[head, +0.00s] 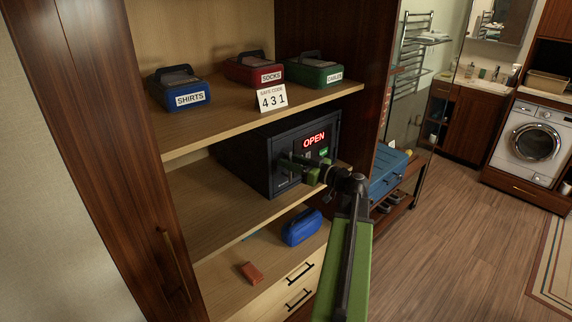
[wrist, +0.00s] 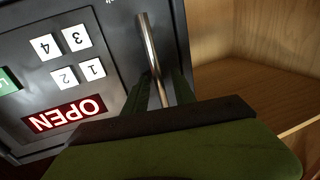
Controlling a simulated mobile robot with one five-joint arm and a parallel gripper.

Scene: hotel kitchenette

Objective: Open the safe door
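The dark safe (head: 240,158) stands on the middle shelf, its door looking closed. Its front shows a lit red OPEN sign (head: 314,138); in the wrist view the sign (wrist: 67,115) and the white number keys (wrist: 75,58) are upside down. A metal bar handle (wrist: 149,45) stands out from the door. My gripper (head: 296,166) is at the door's front. In the wrist view its green fingers (wrist: 160,88) lie either side of the handle's near end, with a gap that looks wider than the bar. My gripper hides part of the handle in the head view.
A blue case (head: 301,228) and an orange block (head: 251,272) lie on the lower shelf. A blue box (head: 388,172) stands to the right.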

